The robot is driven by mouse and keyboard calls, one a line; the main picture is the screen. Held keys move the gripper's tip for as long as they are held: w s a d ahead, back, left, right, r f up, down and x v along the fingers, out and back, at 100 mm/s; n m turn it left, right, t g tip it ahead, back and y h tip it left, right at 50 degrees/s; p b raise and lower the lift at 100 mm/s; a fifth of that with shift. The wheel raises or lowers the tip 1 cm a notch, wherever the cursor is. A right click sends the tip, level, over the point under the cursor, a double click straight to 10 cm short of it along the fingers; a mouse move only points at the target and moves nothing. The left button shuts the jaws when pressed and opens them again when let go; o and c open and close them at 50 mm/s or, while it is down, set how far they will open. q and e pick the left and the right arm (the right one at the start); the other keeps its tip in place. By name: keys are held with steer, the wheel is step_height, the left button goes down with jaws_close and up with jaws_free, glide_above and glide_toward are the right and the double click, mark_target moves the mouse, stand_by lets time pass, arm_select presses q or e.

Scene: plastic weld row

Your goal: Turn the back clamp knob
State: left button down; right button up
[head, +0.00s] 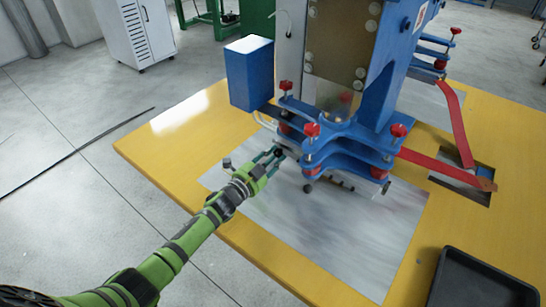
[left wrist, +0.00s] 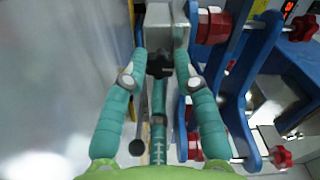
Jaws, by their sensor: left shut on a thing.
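A blue clamp assembly (head: 345,145) with several red knobs stands on a metal plate on the yellow table. My left gripper (head: 272,157) is at its left side. In the left wrist view, the teal fingers of my left gripper (left wrist: 158,78) are shut around a dark lobed knob (left wrist: 158,63) in front of a grey metal block (left wrist: 160,25); I take it as the back clamp knob. The fingers hide part of it. Another dark round knob (head: 307,188) sits lower and nearer, apart from the gripper. My right gripper is not in view.
Red knobs (head: 312,130) and blue plates stand close to the right of my left gripper. The metal plate (head: 335,235) is bare in front. A black tray (head: 480,285) lies at the lower right. A red strap (head: 440,168) runs rightward.

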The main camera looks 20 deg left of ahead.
arm_select(q)
steer(key=shift+r, duration=0.15)
steer(key=c, duration=1)
jaws_free()
steer(key=shift+o, duration=0.2)
steer(key=shift+s+a+f, duration=0.2)
steer(key=shift+s, duration=0.3)
steer(key=v, duration=1)
steer(key=shift+s+a+r, duration=0.15)
steer(key=shift+s+r, duration=0.05)
steer(key=shift+s, duration=0.2)
